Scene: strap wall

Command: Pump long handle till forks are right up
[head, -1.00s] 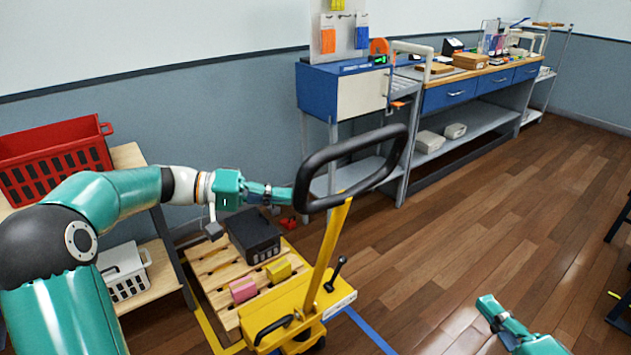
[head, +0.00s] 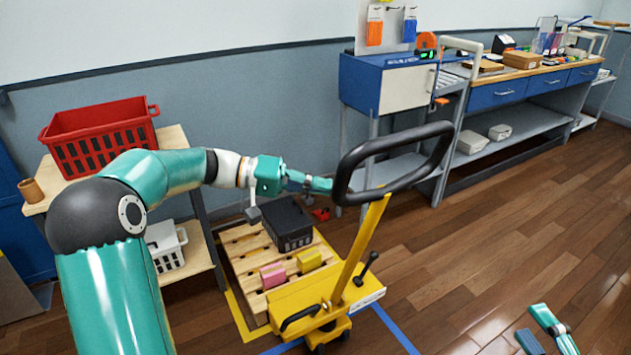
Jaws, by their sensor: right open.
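A yellow pallet truck (head: 318,293) stands on the floor near the middle. Its long yellow handle (head: 360,250) rises, tilted to the right, to a black loop grip (head: 398,163). The forks are hidden beneath a wooden pallet (head: 243,249). A black crate (head: 291,229), a pink block (head: 273,276) and a yellow block (head: 309,260) rest on the pallet. My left gripper (head: 322,184) is at the left side of the loop; whether its fingers close around the bar I cannot tell. My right gripper (head: 533,325) is low at the right, open and empty, away from the truck.
A shelf (head: 180,145) at the left carries a red basket (head: 105,136) and, lower down, a white basket (head: 168,248). A blue-and-white cabinet (head: 400,90) and a workbench (head: 520,90) line the back wall. The wooden floor to the right is clear.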

